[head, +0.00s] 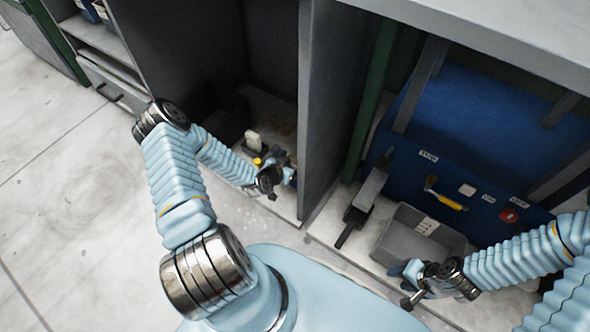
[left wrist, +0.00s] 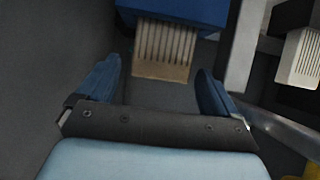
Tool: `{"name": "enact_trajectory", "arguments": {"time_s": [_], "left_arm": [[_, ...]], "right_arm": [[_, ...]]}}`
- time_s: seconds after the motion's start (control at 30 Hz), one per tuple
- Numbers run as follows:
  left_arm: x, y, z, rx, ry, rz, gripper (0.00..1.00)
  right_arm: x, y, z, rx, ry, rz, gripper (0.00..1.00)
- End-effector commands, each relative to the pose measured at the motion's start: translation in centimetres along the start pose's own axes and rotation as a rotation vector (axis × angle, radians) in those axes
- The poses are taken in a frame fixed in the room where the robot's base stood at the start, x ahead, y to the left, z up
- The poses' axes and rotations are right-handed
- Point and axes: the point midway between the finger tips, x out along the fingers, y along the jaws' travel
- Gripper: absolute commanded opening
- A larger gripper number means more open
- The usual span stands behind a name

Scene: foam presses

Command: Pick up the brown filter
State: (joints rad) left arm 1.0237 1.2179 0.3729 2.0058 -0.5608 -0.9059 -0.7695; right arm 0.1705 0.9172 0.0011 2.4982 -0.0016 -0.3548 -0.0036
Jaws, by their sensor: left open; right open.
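The brown filter (left wrist: 163,50), a tan block with ribbed slots, shows at the top middle of the left wrist view, against a blue part (left wrist: 175,12). My left gripper (left wrist: 159,68) is open, its two blue fingers on either side below the filter, with nothing held between them. In the head view my left gripper (head: 284,172) reaches into the dark bay left of the grey partition; I cannot clearly make out the brown filter there. My right gripper (head: 408,285) is open and empty by the grey bin at the lower right.
A white ribbed block (left wrist: 303,58) stands to the right in the left wrist view. A grey partition (head: 328,110) stands right of the left gripper. A blue machine (head: 470,130) with a yellow handle and a grey bin (head: 395,240) are at right. Open floor (head: 75,190) lies left.

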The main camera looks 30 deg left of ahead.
Motion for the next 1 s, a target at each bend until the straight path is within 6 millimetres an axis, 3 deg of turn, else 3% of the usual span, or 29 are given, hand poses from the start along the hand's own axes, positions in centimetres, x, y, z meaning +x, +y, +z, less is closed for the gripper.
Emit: {"name": "enact_trajectory", "arguments": {"time_s": [0.13,0.37,0.83,1.0], "left_arm": [[1.45,0.02,0.09,-0.001,-0.001,0.0,0.94],[1.53,0.02,0.03,0.0,-0.001,0.001,0.92],[1.5,0.03,0.04,0.0,-0.001,0.001,0.2],[1.5,0.04,0.01,0.0,0.0,0.001,0.18]], "right_arm": [[0.25,0.06,0.02,0.0,-0.001,-0.001,0.43],[0.22,0.04,0.02,0.0,-0.001,-0.001,0.43],[0.22,0.05,0.02,0.0,-0.001,-0.001,0.43],[0.22,0.05,0.02,0.0,-0.001,-0.001,0.43]]}}
